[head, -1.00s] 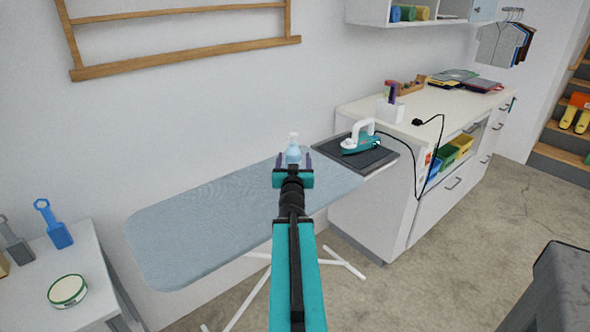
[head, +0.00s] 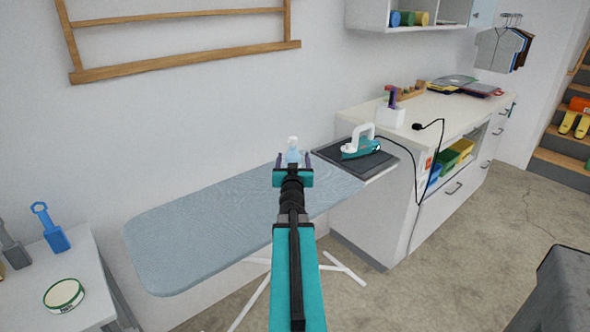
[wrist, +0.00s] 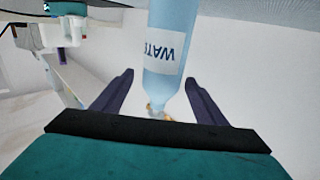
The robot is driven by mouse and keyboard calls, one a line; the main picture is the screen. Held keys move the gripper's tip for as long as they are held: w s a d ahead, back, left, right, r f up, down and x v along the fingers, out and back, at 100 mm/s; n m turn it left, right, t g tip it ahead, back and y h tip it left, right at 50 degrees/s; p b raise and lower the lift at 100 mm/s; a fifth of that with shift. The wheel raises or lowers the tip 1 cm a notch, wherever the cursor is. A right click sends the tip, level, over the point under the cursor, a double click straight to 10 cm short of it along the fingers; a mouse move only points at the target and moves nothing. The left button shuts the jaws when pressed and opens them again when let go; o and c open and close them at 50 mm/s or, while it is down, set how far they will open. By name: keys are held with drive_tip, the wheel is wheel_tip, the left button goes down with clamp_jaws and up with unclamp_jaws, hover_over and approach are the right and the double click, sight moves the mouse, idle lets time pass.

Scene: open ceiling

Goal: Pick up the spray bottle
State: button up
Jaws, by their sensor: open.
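The spray bottle (head: 293,155) is light blue with a pale top and stands at the back of the ironing board (head: 190,235). My gripper (head: 293,162) is in front of it in the head view and hides its lower part. In the wrist view the bottle (wrist: 172,30) appears upside down, with a white label reading "WATE". Its narrowing upper end lies between the two dark fingers of my open gripper (wrist: 160,78). A gap shows on the left side; the right finger looks very close, and I cannot tell whether it touches.
A teal iron (head: 361,142) with a black cord rests on a dark pad (head: 385,160) right of the bottle. A white counter (head: 450,105) stands beyond. A side table (head: 85,270) with a round tin (head: 64,295) is at left. The wall is close behind the board.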

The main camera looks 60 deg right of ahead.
drive_tip(key=shift+d, duration=0.15)
drive_tip(key=shift+x, duration=2.5)
drive_tip(key=c, duration=1.3)
drive_tip(key=shift+r, duration=0.2)
